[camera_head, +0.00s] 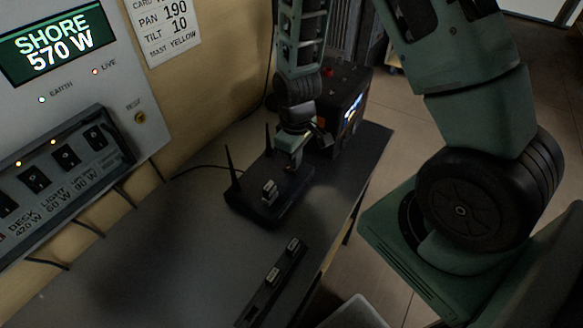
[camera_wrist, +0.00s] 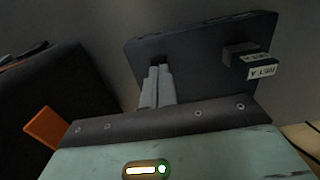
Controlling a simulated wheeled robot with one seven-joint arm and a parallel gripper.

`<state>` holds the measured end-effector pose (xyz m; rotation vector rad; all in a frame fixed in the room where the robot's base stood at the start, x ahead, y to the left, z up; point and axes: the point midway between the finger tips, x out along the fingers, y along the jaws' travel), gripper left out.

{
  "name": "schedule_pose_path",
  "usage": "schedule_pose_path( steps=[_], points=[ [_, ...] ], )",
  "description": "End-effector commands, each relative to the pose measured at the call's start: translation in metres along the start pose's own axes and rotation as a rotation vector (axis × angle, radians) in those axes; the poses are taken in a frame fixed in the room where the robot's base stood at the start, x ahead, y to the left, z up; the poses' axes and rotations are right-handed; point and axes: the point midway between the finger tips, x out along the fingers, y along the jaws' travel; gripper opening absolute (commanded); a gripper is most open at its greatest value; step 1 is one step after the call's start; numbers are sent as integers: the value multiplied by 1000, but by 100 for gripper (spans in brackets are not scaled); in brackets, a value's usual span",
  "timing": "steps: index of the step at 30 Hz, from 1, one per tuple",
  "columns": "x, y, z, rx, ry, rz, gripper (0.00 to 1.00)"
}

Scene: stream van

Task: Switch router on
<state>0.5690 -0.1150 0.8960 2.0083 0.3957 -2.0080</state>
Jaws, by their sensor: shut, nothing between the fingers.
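The router (camera_head: 292,197) is a flat black box with upright antennas, standing on the dark bench. It also shows in the wrist view (camera_wrist: 195,42), with a labelled plug or stick (camera_wrist: 252,65) on its right side. My gripper (camera_head: 293,164) is over the router's far end, pointing down. In the wrist view its pale fingers (camera_wrist: 156,70) are together and empty, with their tips at or very close to the router's near edge. I cannot tell whether they touch. No lit lamp shows on the router, and its switch is not clearly visible.
A black unit (camera_head: 345,125) with a lit display stands just behind my gripper. A wall panel (camera_head: 75,85) with switches is at left. A dark strip (camera_head: 262,296) with small labelled sticks lies on the front of the bench (camera_head: 190,255). The bench's left part is clear.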

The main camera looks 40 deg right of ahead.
Motion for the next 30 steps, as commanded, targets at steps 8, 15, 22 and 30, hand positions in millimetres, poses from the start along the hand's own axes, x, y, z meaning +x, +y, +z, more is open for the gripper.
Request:
schedule_pose_path(
  steps=[8, 15, 22, 30],
  points=[
    [5, 0, 0, 0, 0, 0, 0],
    [8, 0, 0, 0, 0, 0, 0],
    [12, 0, 0, 0, 0, 0, 0],
    [13, 0, 0, 0, 0, 0, 0]
  ],
)
